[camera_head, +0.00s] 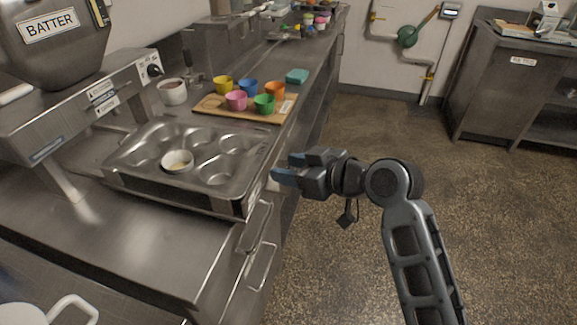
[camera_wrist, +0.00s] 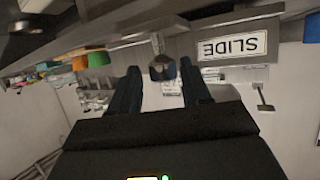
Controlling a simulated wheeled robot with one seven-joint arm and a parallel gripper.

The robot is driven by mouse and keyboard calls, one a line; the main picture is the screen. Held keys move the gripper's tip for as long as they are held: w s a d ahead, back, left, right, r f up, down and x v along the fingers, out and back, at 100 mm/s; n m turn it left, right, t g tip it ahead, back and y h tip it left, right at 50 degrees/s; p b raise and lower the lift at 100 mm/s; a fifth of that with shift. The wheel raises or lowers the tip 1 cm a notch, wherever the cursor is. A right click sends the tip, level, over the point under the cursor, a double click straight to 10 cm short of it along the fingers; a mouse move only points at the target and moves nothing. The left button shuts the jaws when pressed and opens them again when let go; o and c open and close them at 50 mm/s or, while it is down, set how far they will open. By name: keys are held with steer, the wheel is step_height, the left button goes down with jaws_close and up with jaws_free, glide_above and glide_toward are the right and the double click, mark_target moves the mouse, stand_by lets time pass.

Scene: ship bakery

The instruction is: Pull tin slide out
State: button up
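The muffin tin (camera_head: 207,158) lies on the metal counter at the left, with a pale cup (camera_head: 177,162) in one of its hollows. Its metal slide (camera_head: 178,196) runs below it along the counter's edge. In the wrist view, which is upside down, a plate (camera_wrist: 232,48) reads "SLIDE", and a small dark knob (camera_wrist: 162,68) sticks out beside it. My gripper (camera_head: 286,168) is at the right side of the tin, pointing at the counter's edge. Its two fingers are apart in the wrist view (camera_wrist: 160,72), with the knob seen between their tips. Contact cannot be told.
A wooden board (camera_head: 215,108) with several coloured cups stands beyond the tin. Metal bar handles (camera_head: 264,260) stick out below the counter's edge. The floor (camera_head: 340,275) to the right is open.

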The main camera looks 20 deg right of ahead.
steer(key=shift+o, duration=0.8)
steer(key=shift+a, duration=0.1)
steer(key=b+v, duration=0.1)
steer(key=v, duration=0.6)
steer(key=shift+s+d, duration=0.25)
steer(key=shift+r, duration=0.15)
